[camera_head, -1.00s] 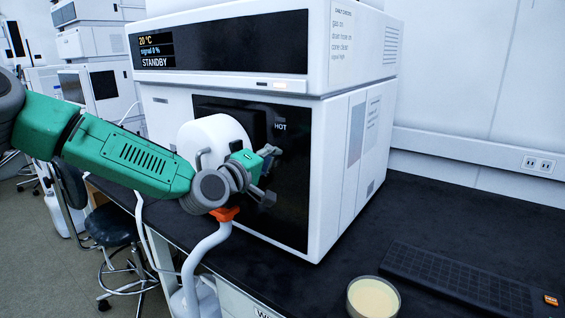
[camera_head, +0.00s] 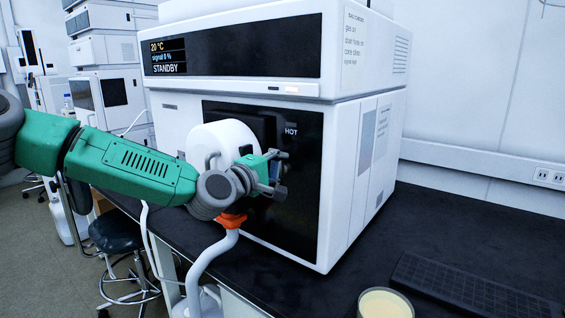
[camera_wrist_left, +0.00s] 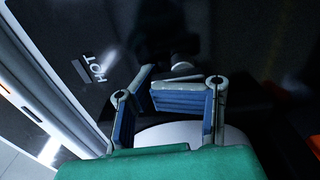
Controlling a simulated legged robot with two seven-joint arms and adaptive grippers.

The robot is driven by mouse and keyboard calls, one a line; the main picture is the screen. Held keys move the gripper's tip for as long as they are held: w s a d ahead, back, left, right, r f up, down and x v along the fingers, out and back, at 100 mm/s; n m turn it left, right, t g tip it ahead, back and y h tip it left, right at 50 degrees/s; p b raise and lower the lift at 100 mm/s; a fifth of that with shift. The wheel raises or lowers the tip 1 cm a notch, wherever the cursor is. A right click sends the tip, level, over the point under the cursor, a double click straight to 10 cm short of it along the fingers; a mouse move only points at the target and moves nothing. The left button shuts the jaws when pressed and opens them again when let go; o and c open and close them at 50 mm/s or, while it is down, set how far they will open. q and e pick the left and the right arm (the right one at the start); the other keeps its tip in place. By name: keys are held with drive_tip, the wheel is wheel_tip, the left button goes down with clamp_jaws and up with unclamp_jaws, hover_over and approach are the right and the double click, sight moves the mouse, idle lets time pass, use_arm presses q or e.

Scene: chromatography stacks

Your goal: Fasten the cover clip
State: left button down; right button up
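No cover clip can be made out for certain. A white round housing (camera_head: 210,138) with a dark block (camera_head: 255,125) stands out from the instrument's black front, beside the word HOT. My left gripper (camera_head: 283,172) is in front of this block, at the housing's right side, and hides part of both. In the left wrist view, its blue-padded fingers (camera_wrist_left: 151,82) bend inward in front of a dark rounded part (camera_wrist_left: 185,72). Whether they touch it or hold anything cannot be told. The white housing shows below them (camera_wrist_left: 185,133). My right gripper is not in view.
The white instrument (camera_head: 345,190), its display reading STANDBY, fills the middle of the black bench (camera_head: 460,225). A white hose (camera_head: 207,262) with an orange collar (camera_head: 231,220) is below my wrist. A dish (camera_head: 385,305) and a dark keyboard-like panel (camera_head: 470,288) lie at right.

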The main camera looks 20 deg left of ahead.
use_arm(q)
drive_tip(key=f, duration=0.2)
drive_tip(key=shift+s+d+f+g, duration=0.1)
drive_tip(key=shift+s+f+g, duration=0.15)
drive_tip(key=shift+f+g, duration=0.05)
drive_tip(key=c, duration=1)
unclamp_jaws()
drive_tip(key=shift+o, duration=0.2)
drive_tip(key=v, duration=1.2)
drive_tip(key=shift+w+a, duration=0.2)
drive_tip(key=shift+a, duration=0.2)
drive_tip(key=shift+d, duration=0.1)
